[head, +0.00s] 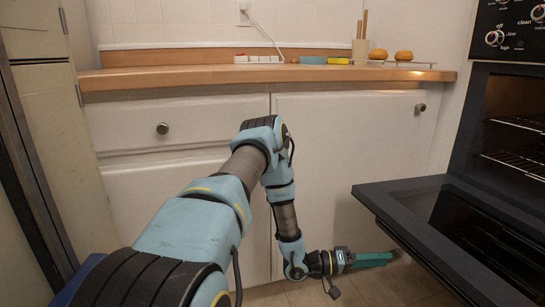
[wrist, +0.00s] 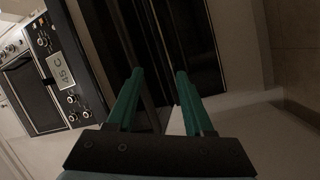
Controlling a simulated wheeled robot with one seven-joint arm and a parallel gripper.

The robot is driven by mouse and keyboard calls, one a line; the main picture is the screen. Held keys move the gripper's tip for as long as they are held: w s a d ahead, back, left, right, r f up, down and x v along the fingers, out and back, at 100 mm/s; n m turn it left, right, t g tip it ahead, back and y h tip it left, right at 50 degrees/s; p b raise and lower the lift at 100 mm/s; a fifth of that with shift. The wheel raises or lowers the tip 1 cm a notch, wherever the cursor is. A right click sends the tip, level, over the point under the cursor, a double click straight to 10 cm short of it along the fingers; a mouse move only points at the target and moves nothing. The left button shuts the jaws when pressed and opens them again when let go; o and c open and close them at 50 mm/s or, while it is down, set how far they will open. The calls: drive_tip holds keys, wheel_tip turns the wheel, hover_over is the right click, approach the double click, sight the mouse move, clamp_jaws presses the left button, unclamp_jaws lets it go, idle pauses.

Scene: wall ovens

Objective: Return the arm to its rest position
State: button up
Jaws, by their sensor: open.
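My gripper (head: 385,259) is low in front of the white cabinets, at the end of my blue and grey arm, and points right toward the oven. In the wrist view its two green fingers (wrist: 159,71) stand apart with nothing between them. The arm reaches forward from the bottom of the head view, bends down at the elbow, and ends close above the floor. The wall oven's door (head: 400,205) hangs open to the right of and above my gripper. In the head view the fingers overlap and cannot be told apart.
The oven (head: 510,120) with wire racks is open at the right. A wooden counter (head: 190,78) runs along the back, bearing a power strip (head: 259,59), a blue item (head: 312,60), and two orange-brown round items (head: 390,55). White cabinets (head: 345,135) stand close behind my arm. Some floor (head: 375,290) is clear.

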drive_tip(key=w+a+r+t+y, duration=0.3)
drive_tip(key=w+a+y, duration=0.2)
drive_tip(key=w+a, duration=0.2)
drive_tip(key=w+a+r+t+y, duration=0.2)
drive_tip(key=w+a+t+y, duration=0.25)
drive_tip(key=w+a, duration=0.2)
drive_tip(key=s+a+r+n+y, duration=0.15)
drive_tip(key=a+r+y, duration=0.25)
drive_tip(key=a, duration=0.4)
drive_tip(key=s+a+r+n+y, duration=0.15)
drive_tip(key=a+r+y, duration=0.25)
drive_tip(key=a, duration=0.5)
drive_tip(key=s+a+r+n+g+y, duration=0.1)
drive_tip(key=s+a+r+g, duration=0.15)
drive_tip(key=s, duration=0.55)
drive_tip(key=s+a+r+n+g, duration=0.15)
drive_tip(key=s+a+r, duration=0.25)
drive_tip(key=s, duration=0.4)
wheel_tip(320, 180, up, 31)
drive_tip(key=p, duration=3.2)
drive_tip(key=shift+w+a+r+m, duration=0.15)
drive_tip(key=shift+w+a+m, duration=0.05)
drive_tip(key=shift+w+m, duration=0.2)
